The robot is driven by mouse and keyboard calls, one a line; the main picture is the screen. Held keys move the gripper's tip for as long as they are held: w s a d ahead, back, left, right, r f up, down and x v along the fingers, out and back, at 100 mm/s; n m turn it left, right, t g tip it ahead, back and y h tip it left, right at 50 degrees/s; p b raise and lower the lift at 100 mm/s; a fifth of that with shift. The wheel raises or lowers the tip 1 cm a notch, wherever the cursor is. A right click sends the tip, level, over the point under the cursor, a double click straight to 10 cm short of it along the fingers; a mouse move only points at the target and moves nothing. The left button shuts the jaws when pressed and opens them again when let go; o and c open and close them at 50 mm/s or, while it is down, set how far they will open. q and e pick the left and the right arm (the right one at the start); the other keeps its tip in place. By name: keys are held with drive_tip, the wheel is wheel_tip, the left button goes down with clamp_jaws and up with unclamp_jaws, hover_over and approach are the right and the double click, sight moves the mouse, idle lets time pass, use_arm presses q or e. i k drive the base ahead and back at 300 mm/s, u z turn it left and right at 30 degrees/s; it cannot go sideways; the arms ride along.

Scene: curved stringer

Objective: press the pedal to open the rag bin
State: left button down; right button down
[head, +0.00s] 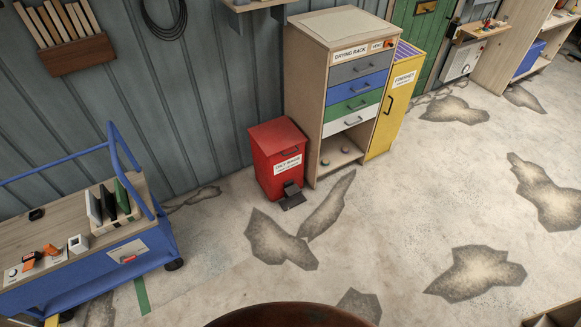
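The rag bin is a red box (278,150) with a white label, standing on the floor against the blue-grey wall, just left of the drying rack. Its red lid looks closed. A dark pedal (292,200) sticks out at the foot of its front, near the floor. Neither of my grippers shows in the head view.
The wooden drying rack (306,70) with coloured drawers stands right beside the bin, and a yellow cabinet (384,125) stands beyond it. A blue cart (150,262) is at the left. The stained concrete floor (390,230) in front of the bin is clear.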

sight(292, 190)
drive_tip(key=z, duration=0.85)
drive_tip(key=i, duration=1.6)
drive_tip(key=u, duration=2.3)
